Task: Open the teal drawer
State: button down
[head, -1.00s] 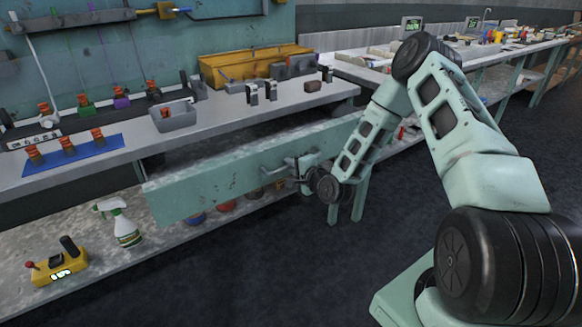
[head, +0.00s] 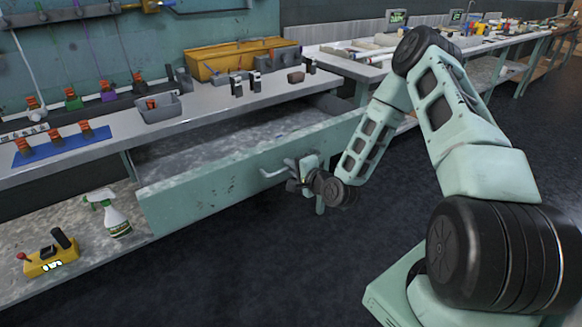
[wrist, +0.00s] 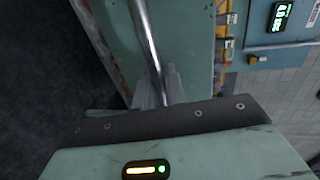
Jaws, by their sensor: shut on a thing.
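The teal drawer (head: 215,190) under the workbench stands pulled well out in the head view, with its grey inside showing between its front and the bench. Its metal bar handle (head: 281,170) is on the front panel. My gripper (head: 297,178) is at the handle, in front of the panel. In the wrist view the handle (wrist: 147,35) runs down between the fingers of my gripper (wrist: 160,90), which are shut on it. The drawer front also shows in the wrist view (wrist: 188,50). The fingertips are partly hidden by the gripper body.
The bench top (head: 190,118) above holds a grey bin (head: 158,107), a yellow toolbox (head: 235,60) and several small parts. A spray bottle (head: 116,218) and a yellow control box (head: 48,256) are on the lower shelf. The dark floor (head: 260,270) in front is clear.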

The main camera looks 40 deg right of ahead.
jog(key=c, duration=1.5)
grip_release()
jog(key=shift+c, duration=0.2)
jog(key=shift+s, duration=0.1)
jog(key=p+v, duration=0.5)
jog(key=v, duration=1.2)
jog(key=shift+p, duration=0.3)
jog(key=shift+s, duration=0.1)
